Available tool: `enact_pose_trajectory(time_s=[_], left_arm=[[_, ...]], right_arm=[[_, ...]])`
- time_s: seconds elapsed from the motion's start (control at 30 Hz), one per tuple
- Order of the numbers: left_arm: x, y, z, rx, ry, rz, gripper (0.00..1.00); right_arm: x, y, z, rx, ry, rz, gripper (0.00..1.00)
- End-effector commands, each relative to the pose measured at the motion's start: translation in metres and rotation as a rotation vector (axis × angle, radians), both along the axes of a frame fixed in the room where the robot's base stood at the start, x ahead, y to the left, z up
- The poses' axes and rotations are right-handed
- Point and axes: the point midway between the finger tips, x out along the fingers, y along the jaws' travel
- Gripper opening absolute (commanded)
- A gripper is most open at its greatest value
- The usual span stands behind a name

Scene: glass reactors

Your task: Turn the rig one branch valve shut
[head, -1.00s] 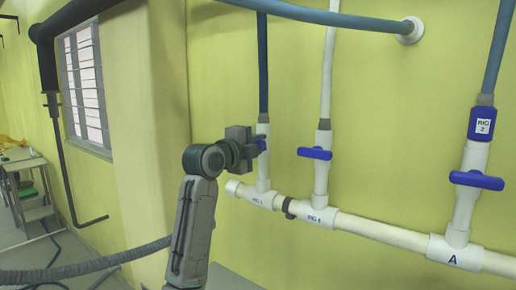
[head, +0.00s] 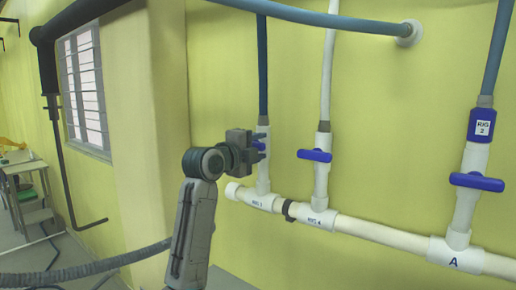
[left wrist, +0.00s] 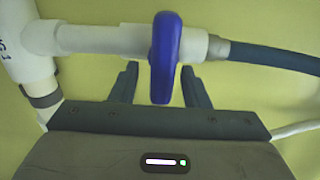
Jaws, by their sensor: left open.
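The rig one branch (head: 263,178) is the leftmost white upright pipe, labelled RIG 1 at its foot. Its blue valve handle (left wrist: 164,58) lies crosswise to the pipe in the left wrist view. In the head view the handle is mostly hidden behind my gripper. My left gripper (head: 259,146) is open at this valve. In the left wrist view the handle's lower end sits between the two spread fingers (left wrist: 159,84), with a gap on both sides. My right gripper is not in view.
The RIG 4 branch with its blue handle (head: 314,155) stands close to the right. A white header pipe (head: 375,229) runs below. A metal cart (head: 28,190) stands far left.

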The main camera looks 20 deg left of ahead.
Motion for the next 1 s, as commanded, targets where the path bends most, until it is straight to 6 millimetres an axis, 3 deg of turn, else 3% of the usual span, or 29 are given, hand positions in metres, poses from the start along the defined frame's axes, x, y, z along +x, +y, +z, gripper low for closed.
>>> enact_pose_trajectory(time_s=[0.17, 0.63, 1.0], left_arm=[[-0.01, 0.005, -0.001, 0.001, -0.004, 0.002, 0.42], [-0.09, 0.034, -0.002, 0.002, -0.003, 0.002, 0.42], [-0.102, 0.037, 0.0, 0.0, 0.0, 0.0, 0.42]], right_arm=[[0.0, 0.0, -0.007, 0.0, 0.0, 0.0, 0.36], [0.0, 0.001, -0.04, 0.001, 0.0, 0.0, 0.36], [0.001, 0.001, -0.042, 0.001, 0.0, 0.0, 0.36]])
